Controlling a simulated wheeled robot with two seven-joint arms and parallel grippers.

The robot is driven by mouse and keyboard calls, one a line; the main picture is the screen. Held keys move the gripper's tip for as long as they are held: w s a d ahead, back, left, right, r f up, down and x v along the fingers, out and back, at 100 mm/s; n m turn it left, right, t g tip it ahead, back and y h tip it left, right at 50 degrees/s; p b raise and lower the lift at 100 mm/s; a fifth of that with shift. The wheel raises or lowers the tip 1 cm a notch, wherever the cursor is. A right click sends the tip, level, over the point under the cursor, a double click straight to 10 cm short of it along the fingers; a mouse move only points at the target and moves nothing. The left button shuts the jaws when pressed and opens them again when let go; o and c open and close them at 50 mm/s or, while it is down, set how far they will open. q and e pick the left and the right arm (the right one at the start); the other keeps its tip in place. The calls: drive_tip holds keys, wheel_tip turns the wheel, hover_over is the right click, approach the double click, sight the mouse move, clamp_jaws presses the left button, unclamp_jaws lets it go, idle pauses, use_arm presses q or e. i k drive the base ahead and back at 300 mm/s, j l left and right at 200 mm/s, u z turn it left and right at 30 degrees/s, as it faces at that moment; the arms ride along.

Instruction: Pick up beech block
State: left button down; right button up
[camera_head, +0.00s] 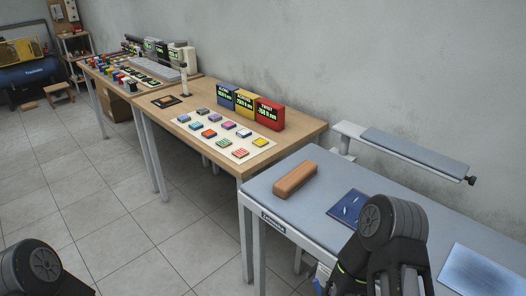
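A brown wooden block (295,180), long with rounded edges, lies on the grey-blue top of the near table (262,190), close to its far left corner. It looks like the beech block. My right arm comes in at the lower right, over the front of this table, to the right of and nearer than the block. Its dark end part shows, but I cannot make out the fingertips. My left arm shows only as a dark rounded part at the lower left corner, over the floor, far from the block. Its fingers are out of frame. Nothing touches the block except the table.
A dark blue mat (347,207) with small light pieces and a pale blue sheet (483,272) lie on the near table. Tiled floor is clear at left.

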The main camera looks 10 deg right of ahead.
sight(285, 186)
drive_tip(key=i+j, duration=0.35)
drive_tip(key=i, duration=0.15)
drive_tip(key=i+j, duration=0.35)
drive_tip(key=i+z, duration=0.05)
drive_tip(key=i, duration=0.05)
